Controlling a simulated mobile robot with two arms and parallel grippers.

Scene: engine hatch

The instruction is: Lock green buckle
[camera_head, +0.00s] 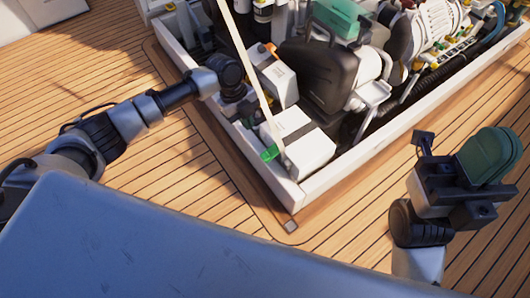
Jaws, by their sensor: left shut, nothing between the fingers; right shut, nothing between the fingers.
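The green buckle (269,153) sits at the front left side of a white box (304,148) with a dark band, inside the near corner of the engine hatch. A pale strap (250,70) runs from the top of the picture down to the box edge beside the buckle. Whether the buckle is fastened is too small to tell. My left gripper (250,112) is shut and empty, over the hatch's left rim, a little above and left of the buckle. My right gripper (425,142) is shut and empty, outside the hatch at the right, well away from the buckle.
The white hatch rim (345,178) surrounds the bay and meets in a corner near the middle. The dark engine (330,75) and hoses crowd the space behind the box. Another white box (277,80) stands behind. The wooden deck (180,180) is clear around the hatch.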

